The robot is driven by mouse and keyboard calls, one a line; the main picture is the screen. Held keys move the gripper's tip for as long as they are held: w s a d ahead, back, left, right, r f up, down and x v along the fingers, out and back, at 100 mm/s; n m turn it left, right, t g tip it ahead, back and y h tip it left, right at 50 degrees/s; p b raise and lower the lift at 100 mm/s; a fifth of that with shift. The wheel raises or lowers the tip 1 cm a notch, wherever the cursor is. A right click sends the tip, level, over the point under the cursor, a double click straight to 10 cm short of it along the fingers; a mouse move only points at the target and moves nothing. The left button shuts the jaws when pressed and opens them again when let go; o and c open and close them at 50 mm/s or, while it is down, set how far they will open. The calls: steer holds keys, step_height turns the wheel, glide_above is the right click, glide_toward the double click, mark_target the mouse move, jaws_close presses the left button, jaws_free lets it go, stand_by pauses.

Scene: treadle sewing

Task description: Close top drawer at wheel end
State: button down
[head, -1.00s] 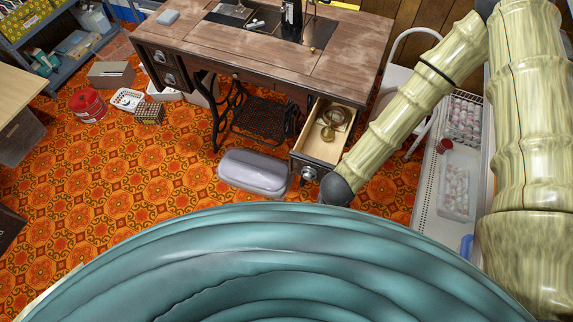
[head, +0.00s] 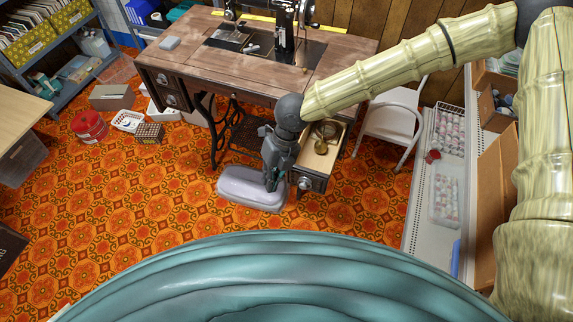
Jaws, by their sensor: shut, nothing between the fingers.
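The top drawer at the right end of the sewing table is pulled open. Its dark front (head: 311,181) with a round metal knob (head: 304,184) stands out from the table, and its pale wooden inside shows. A brass object (head: 321,147) lies in it. My gripper (head: 270,186) is shut and empty, pointing down just left of the drawer front in the head view. I cannot tell whether it touches the drawer. My wrist and forearm hide the drawer's left side and part of its back.
The wooden sewing table (head: 215,68) carries a black sewing machine (head: 284,28). A grey-lilac case (head: 238,188) lies on the floor beneath my gripper. A white chair (head: 392,120) and white shelving (head: 420,205) stand to the right. Patterned floor is clear in front.

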steer(key=w+d+r+m+h+p, duration=0.2)
steer(key=w+d+r+m, duration=0.15)
steer(key=r+m, duration=0.6)
steer(key=s+d+x, duration=0.1)
steer(key=x, duration=0.9)
steer(key=w, duration=0.2)
steer(key=w+p, duration=0.1)
steer(key=shift+w+d+r+n+g, duration=0.1)
steer(key=shift+w+r+n+g, duration=0.2)
steer(key=shift+w+n, duration=0.1)
